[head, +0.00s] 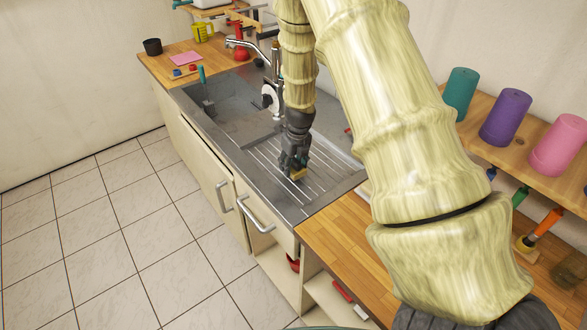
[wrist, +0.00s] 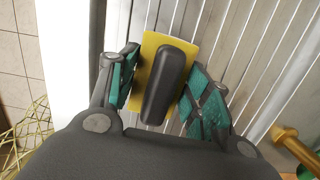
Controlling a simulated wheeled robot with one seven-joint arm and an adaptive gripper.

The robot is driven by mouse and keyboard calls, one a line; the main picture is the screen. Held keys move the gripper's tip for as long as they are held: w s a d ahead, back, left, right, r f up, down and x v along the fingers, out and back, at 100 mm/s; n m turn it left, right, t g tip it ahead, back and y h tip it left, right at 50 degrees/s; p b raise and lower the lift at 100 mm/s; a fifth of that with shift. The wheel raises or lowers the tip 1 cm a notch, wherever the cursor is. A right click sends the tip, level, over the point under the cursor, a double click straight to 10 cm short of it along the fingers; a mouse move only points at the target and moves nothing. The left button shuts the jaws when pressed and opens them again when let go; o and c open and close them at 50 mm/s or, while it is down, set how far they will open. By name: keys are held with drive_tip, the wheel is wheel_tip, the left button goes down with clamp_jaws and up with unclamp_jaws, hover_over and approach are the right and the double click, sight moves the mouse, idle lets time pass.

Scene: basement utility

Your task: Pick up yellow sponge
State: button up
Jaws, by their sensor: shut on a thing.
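The yellow sponge (head: 298,174) is at my gripper's tips, over the ribbed drainboard of the metal sink. In the wrist view the sponge (wrist: 150,47) is a flat yellow block with a long dark grip on top. My gripper (head: 292,168) points down over the drainboard. In the wrist view its teal-padded fingers stand on both sides of the sponge, shut on it. I cannot tell whether the sponge touches the drainboard or is just above it.
A black cup (head: 152,47), a yellow jug (head: 203,32) and a pink cloth (head: 186,58) are on the far counter. The near wooden counter (head: 335,235) is partly hidden by my arm.

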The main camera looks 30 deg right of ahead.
wheel_tip(320, 180, up, 2)
drive_tip(key=shift+b, duration=0.5)
drive_tip(key=s+a+b, duration=0.1)
drive_tip(key=s, duration=0.4)
drive_tip(key=s+a+r+b, duration=0.1)
drive_tip(key=s+b, duration=0.1)
drive_tip(key=s, duration=0.3)
drive_tip(key=s+a+b, duration=0.1)
drive_tip(key=s, duration=0.4)
drive_tip(key=shift+s+a+r+b, duration=0.25)
drive_tip(key=shift+s+a+b, duration=0.05)
drive_tip(key=shift+s+b, duration=0.05)
